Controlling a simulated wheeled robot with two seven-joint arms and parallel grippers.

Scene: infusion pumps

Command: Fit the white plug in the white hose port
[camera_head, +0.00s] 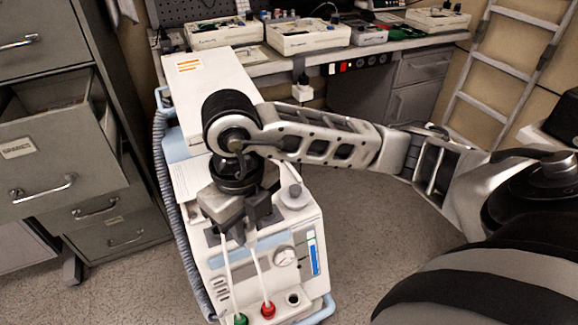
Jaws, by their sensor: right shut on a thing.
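The white pump machine (212,262) stands on the floor at centre left. Low on its front are a green plug (240,319) and a red plug (267,310), each with a pale hose running up toward my gripper. To their right is an open, dark-holed port with a pale rim (293,298), which looks like the white hose port. My right gripper (244,226) points down above the machine's front, apart from that port. It is shut on a small pale thing, apparently the white plug, mostly hidden by the fingers. My left gripper is not in view.
A round pale knob (293,196) sits on the machine's top, right of my gripper. Grey filing cabinets (50,125) stand on the left, one drawer open. A workbench (280,66) with several devices runs along the back. The floor at right is clear.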

